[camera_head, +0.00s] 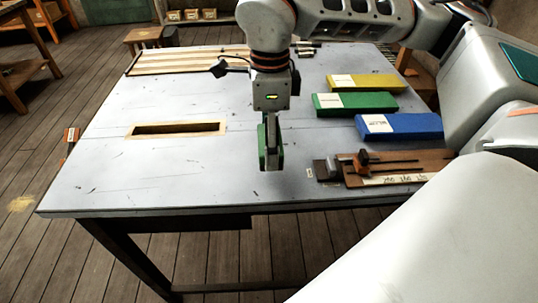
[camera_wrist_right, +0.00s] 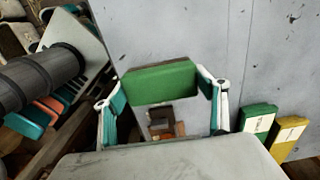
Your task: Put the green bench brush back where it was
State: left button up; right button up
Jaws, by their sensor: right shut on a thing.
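My right gripper (camera_head: 270,158) points down over the middle of the table and is shut on a green piece, the green bench brush (camera_wrist_right: 160,82). In the right wrist view the brush spans between the two fingers (camera_wrist_right: 162,100) as a plain green block; no bristles can be made out. In the head view only a green strip of it shows beside the fingers, and the rest is hidden. I cannot tell whether it touches the table. My left gripper is not in view.
The grey table (camera_head: 100,165) has a wood-rimmed slot (camera_head: 178,129) left of the gripper. Yellow (camera_head: 367,82), green (camera_head: 356,103) and blue (camera_head: 400,126) labelled boxes lie to the right. A wooden board (camera_head: 400,168) with a clamp lies near the front right. Table left is mostly clear.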

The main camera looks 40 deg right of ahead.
jog(key=shift+f, duration=2.15)
jog(key=shift+f+b, duration=0.2)
jog(key=shift+b, duration=0.1)
jog(key=o, duration=1)
jog(key=shift+o, duration=0.2)
